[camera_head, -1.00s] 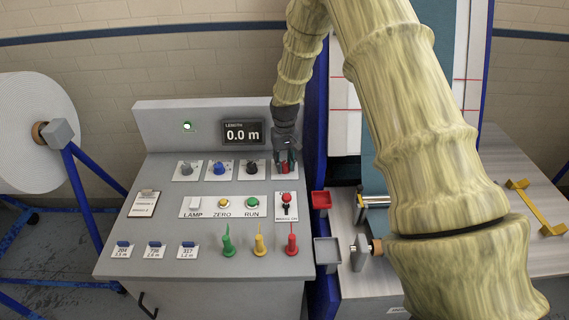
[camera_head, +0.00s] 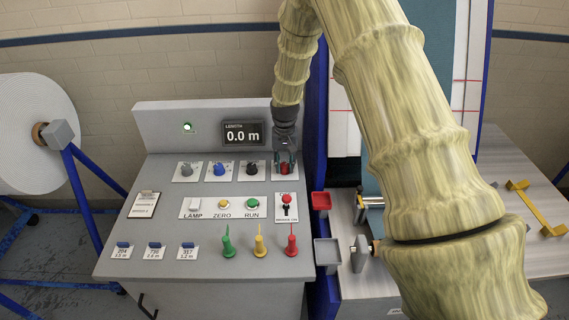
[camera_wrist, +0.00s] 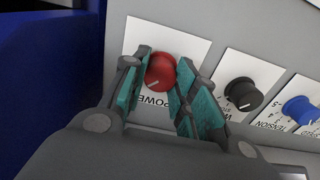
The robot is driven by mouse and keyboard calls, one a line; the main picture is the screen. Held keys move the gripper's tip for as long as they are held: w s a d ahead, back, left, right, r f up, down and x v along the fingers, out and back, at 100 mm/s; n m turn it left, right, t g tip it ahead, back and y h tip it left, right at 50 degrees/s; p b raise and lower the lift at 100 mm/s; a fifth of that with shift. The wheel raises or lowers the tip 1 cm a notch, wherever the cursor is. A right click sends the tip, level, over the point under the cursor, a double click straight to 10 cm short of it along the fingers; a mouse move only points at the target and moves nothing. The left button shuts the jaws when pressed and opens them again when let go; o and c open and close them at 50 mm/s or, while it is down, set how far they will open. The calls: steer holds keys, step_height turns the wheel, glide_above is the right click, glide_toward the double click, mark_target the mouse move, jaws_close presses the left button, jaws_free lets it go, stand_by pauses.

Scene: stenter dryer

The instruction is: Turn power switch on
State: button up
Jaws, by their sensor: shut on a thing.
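The power switch is a red rotary knob (camera_wrist: 160,72) with a white pointer line, on a white plate marked POWER in the wrist view. It also shows in the head view (camera_head: 285,168) at the right end of the upper knob row. My gripper (camera_wrist: 163,80) has its teal fingers on either side of the red knob and is shut on it. The knob's lower part and some of the label are hidden by the fingers. In the head view my gripper (camera_head: 285,160) points down at the knob.
A black knob (camera_wrist: 241,93) and a blue TENSION knob (camera_wrist: 300,109) sit beside the red one. Below are buttons, a red-topped switch (camera_head: 287,199) and coloured cones. A blue post stands close on the right.

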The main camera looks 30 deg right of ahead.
mark_target(285, 164)
steer(key=o, duration=0.8)
steer(key=shift+w+r, duration=0.1)
steer(key=shift+w, duration=0.05)
steer(key=shift+o, duration=1.3)
step_height(285, 164, up, 12)
